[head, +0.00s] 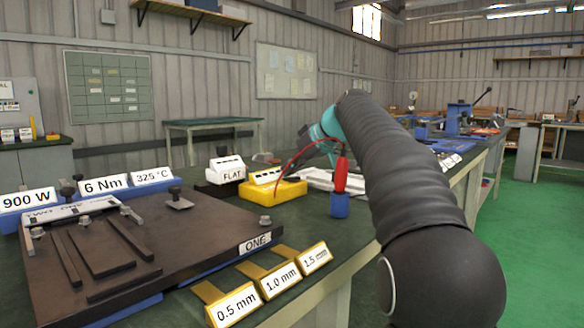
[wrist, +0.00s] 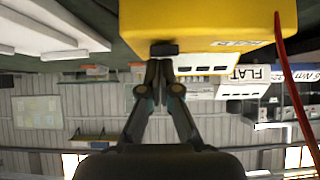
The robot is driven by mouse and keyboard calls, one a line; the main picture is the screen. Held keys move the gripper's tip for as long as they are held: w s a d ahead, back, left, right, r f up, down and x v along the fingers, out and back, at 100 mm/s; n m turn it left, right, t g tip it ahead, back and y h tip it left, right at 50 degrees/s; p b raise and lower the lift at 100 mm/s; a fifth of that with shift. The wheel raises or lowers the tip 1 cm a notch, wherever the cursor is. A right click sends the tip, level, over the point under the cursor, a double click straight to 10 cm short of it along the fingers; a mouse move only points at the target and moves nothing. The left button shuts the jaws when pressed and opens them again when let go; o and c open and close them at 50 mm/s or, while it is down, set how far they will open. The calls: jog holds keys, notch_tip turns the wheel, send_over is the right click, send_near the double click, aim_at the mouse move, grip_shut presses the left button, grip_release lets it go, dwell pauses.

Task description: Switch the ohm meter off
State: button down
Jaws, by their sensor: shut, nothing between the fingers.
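The ohm meter appears to be the yellow box (head: 272,191) on the bench, with a white labelled face and a red lead. In the upside-down wrist view the yellow box (wrist: 215,30) fills the top middle, and a small black block like a switch (wrist: 163,48) shows at its edge. My gripper (wrist: 161,62) is shut and empty, its fingertips at or very close to that black block; I cannot tell if they touch. In the head view my arm hides most of the gripper. The switch's position cannot be read.
The red lead runs to a red probe (head: 341,175) in a blue holder (head: 339,205), beside my arm. A white FLAT block (head: 226,170) stands behind the meter. A dark plate fixture (head: 190,240) and yellow thickness gauges (head: 275,281) occupy the front of the green bench.

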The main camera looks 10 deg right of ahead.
jog(key=shift+r, duration=0.1)
jog(key=shift+r+p, duration=0.55)
jog(key=shift+p, duration=0.05)
jog(key=r+p, duration=0.3)
jog(key=shift+w+a+r+p, duration=0.2)
jog(key=shift+w+a+p, duration=0.1)
jog(key=shift+p, duration=0.05)
jog(key=w+r+p+v, duration=0.1)
jog(key=v, duration=0.8)
jog(key=shift+a+r, duration=0.35)
